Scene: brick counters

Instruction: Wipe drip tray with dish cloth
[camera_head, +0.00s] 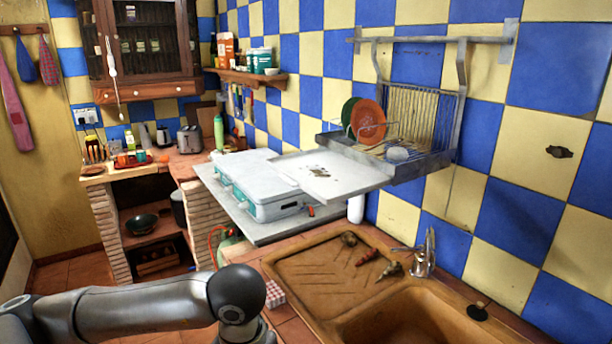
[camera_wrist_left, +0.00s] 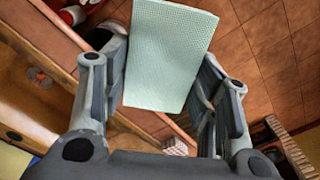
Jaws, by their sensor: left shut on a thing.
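A pale grey, flat drip tray (camera_head: 350,180) juts out below the dish rack on the tiled wall. A patch of dark spots (camera_head: 318,170) lies on its surface. In the left wrist view, a pale green textured dish cloth (camera_wrist_left: 172,35) is held flat between the fingers of my left gripper (camera_wrist_left: 162,72). In the head view only my left arm shows at the lower left; its gripper and the cloth are out of that view. My right gripper is in neither view.
A wire dish rack (camera_head: 425,115) holds plates above the tray. A white and teal stove (camera_head: 265,195) stands left of the tray. The brown sink (camera_head: 400,315) with a faucet (camera_head: 426,255) is below. A red-and-white checkered item (camera_head: 273,293) is near my arm.

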